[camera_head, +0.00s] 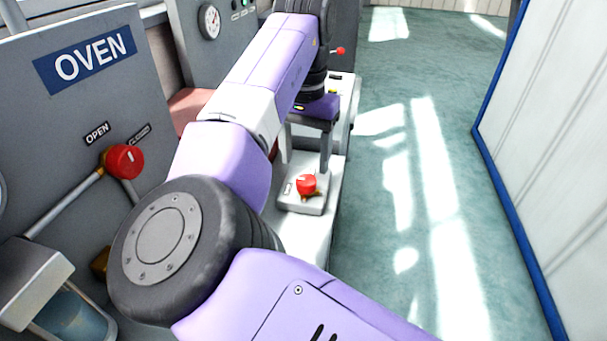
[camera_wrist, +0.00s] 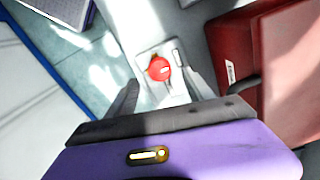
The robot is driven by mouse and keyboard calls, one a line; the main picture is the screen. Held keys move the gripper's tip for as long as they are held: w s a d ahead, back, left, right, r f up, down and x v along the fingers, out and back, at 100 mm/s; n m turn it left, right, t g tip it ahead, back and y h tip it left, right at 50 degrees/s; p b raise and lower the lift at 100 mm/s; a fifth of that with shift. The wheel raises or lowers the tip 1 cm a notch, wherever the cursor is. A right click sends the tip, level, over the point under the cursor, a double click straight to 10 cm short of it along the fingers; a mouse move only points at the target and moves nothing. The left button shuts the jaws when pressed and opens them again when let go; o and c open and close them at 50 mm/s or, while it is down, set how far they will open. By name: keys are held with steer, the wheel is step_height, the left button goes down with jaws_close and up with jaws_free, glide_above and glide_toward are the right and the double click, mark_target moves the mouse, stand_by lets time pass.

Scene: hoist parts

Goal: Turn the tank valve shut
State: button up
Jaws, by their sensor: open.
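A red valve knob (camera_head: 307,184) with a brass-coloured stem sits on a small pale plate on the white bench. In the wrist view the knob (camera_wrist: 159,68) lies between the lines of my two fingers. Its small labels are too small to read, so I cannot tell its turn position. My gripper (camera_head: 307,152) points down above the knob, its fingers apart and empty. In the wrist view the gripper (camera_wrist: 162,84) shows one dark finger on each side of the knob. The fingers appear short of the knob, not touching it.
A red box-like tank (camera_wrist: 262,75) stands close beside the plate. A grey OVEN panel (camera_head: 70,110) at left carries another red knob (camera_head: 124,161) between OPEN and CLOSED labels. A small red-tipped lever (camera_head: 340,51) is farther back. Green floor (camera_head: 400,150) is free right of the bench.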

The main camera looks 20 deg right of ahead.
mark_target(306, 181)
steer(key=shift+d+f+b, duration=0.1)
steer(key=shift+f+b, duration=0.2)
steer(key=shift+f, duration=2.35)
jaws_close()
